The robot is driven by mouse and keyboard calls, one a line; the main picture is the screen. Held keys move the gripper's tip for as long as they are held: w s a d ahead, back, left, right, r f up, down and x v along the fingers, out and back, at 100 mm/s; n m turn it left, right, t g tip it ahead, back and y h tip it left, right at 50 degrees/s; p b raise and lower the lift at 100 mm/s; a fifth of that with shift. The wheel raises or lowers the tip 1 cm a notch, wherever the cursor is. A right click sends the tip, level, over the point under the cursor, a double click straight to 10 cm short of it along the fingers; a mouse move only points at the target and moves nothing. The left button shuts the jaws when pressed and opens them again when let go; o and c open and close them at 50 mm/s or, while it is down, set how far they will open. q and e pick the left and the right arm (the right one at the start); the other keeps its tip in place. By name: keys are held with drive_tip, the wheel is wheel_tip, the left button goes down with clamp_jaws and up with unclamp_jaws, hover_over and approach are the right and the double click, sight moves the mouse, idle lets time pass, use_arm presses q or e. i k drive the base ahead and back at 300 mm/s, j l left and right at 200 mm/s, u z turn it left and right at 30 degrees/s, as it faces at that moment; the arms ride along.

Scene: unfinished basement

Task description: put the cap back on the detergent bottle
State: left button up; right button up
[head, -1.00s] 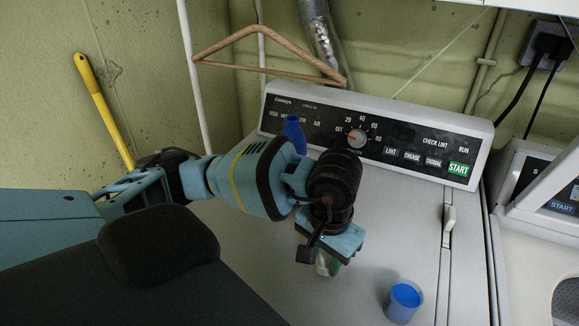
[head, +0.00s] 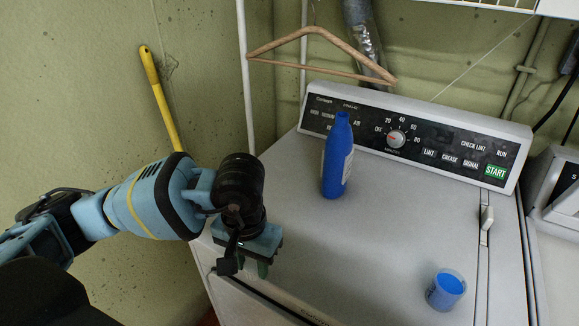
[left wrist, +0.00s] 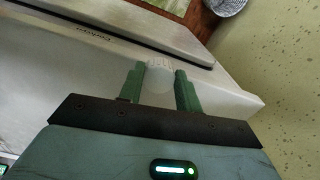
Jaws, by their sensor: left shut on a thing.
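The blue detergent bottle (head: 337,165) stands upright on the dryer top in the head view, near the control panel. Its narrow neck points up and I see no cap on it. A white label shows on its right side. My left gripper (head: 254,265) is at the dryer's left front edge, to the left of the bottle and nearer to me. In the left wrist view its green fingers are shut on a small pale, whitish cap (left wrist: 160,72). In the head view the cap is hidden by the gripper. My right gripper is not in view.
A clear cup with blue inside (head: 446,290) stands on the dryer top (head: 385,240) at the front right. The control panel (head: 420,140) rises behind the bottle. A wooden hanger (head: 320,40) hangs above it. The middle of the dryer top is clear.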

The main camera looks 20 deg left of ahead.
sight(338, 154)
drive_tip(key=k+j+u, duration=0.4)
drive_tip(key=k, duration=0.2)
drive_tip(key=k+j, duration=0.45)
drive_tip(key=k+l+u, duration=0.05)
drive_tip(key=k, duration=0.05)
